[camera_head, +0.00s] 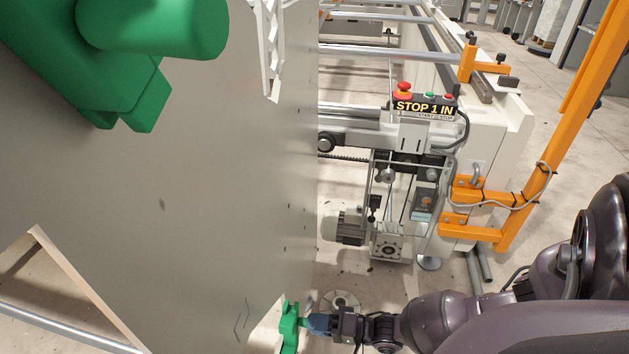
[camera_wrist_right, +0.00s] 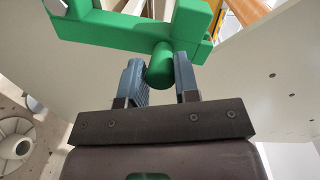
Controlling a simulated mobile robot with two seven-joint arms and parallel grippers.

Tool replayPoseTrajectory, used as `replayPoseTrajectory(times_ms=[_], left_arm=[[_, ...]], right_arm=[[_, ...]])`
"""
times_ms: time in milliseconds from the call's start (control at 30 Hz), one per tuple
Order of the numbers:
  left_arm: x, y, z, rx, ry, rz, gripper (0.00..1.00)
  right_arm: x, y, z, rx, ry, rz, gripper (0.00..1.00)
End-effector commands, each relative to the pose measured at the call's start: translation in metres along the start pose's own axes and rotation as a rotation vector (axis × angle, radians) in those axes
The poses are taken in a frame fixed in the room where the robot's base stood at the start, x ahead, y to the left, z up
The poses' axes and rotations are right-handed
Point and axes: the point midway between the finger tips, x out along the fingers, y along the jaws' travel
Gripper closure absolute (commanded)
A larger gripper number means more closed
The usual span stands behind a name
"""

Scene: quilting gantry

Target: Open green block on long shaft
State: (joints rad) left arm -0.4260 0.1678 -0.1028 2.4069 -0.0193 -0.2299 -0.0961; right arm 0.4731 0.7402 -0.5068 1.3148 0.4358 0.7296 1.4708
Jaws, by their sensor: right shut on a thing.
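A green block (camera_head: 289,328) shows low in the head view, at the bottom edge of a large pale panel (camera_head: 190,200). My right gripper (camera_head: 309,323) is at its right side. In the right wrist view the green block (camera_wrist_right: 115,30) spans the top, with a short round green knob (camera_wrist_right: 160,66) sticking out towards me. The blue-grey fingers of my right gripper (camera_wrist_right: 159,76) are on either side of the knob and shut on it. I cannot tell which bar is the long shaft. My left gripper is not in view.
A much nearer green part (camera_head: 150,30) fills the upper left of the head view. Right of the panel stands a white machine frame with a STOP sign (camera_head: 424,107), a motor (camera_head: 349,228) and orange brackets (camera_head: 480,190). Bare floor shows around the frame's foot.

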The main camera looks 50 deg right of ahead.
Motion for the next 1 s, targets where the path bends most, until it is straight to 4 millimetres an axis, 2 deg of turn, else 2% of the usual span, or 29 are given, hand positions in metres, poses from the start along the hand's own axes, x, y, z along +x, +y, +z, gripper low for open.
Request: replayPoseTrajectory(times_ms=[467, 500, 633, 1000], left_arm=[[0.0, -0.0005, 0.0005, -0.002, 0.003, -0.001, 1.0], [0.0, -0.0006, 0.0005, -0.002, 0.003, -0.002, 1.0], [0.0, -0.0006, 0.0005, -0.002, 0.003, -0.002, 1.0], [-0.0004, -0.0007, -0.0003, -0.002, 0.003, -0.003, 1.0]], right_arm=[[-0.0006, 0.0025, -0.0022, -0.005, 0.001, 0.006, 1.0], [-0.0006, 0.0026, -0.0021, -0.005, 0.001, 0.006, 0.68], [-0.0005, 0.0023, -0.0019, -0.004, 0.0, 0.005, 0.48], [-0.0044, 0.0016, -0.0016, -0.003, 0.0, 0.003, 0.47]])
